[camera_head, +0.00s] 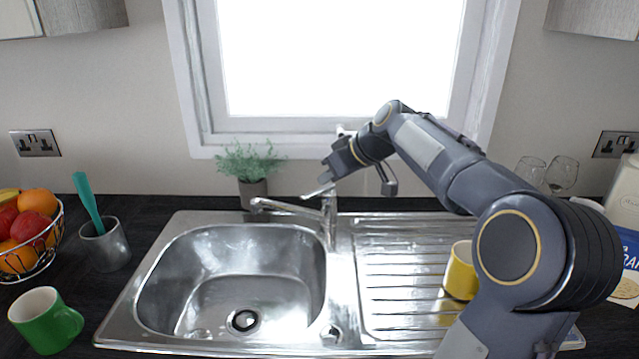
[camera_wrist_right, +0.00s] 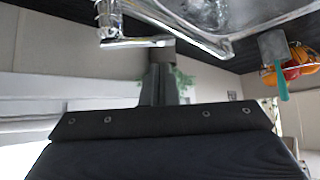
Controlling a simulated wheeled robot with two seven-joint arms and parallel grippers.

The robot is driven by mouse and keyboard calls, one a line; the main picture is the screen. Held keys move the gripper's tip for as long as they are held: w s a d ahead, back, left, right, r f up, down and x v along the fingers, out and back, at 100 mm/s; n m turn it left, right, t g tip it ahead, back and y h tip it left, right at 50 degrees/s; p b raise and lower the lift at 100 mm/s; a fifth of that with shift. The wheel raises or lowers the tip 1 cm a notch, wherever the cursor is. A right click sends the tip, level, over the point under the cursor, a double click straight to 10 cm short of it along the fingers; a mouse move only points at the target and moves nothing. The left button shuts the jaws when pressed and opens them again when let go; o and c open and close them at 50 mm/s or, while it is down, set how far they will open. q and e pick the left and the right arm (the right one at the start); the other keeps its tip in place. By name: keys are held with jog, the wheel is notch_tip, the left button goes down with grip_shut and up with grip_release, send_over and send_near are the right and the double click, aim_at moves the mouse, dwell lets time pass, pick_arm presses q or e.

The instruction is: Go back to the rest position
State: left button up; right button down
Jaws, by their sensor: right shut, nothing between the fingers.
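My right arm reaches in from the right in the head view. Its gripper (camera_head: 318,194) is shut and empty, just above the tap (camera_head: 328,215) at the back of the sink. In the right wrist view the shut fingers (camera_wrist_right: 160,75) point toward the tap (camera_wrist_right: 135,42); whether they touch it I cannot tell. My left gripper is not in view.
The steel sink (camera_head: 160,262) has a drainboard with a yellow mug (camera_head: 460,272). A green mug (camera_head: 45,320), a metal cup (camera_head: 105,246) and a fruit bowl (camera_head: 50,250) stand left. A potted plant (camera_head: 253,193) and glasses (camera_head: 560,175) are at the back.

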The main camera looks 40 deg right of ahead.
jog(key=s+a+m+g+p, duration=0.1)
jog(key=s+a+g+p, duration=0.15)
jog(key=s+a, duration=0.9)
jog(key=s+a+f+p, duration=0.1)
jog(key=s+a+f, duration=0.2)
jog(key=s+a, duration=0.1)
jog(key=s+a+f+m+y+p, duration=0.1)
jog(key=s+a+f, duration=0.3)
jog(key=s+a+f+m+y+p, duration=0.1)
jog(key=s+a+f, duration=0.3)
jog(key=s, duration=0.1)
jog(key=shift+a+g, duration=0.25)
jog(key=shift+g, duration=0.1)
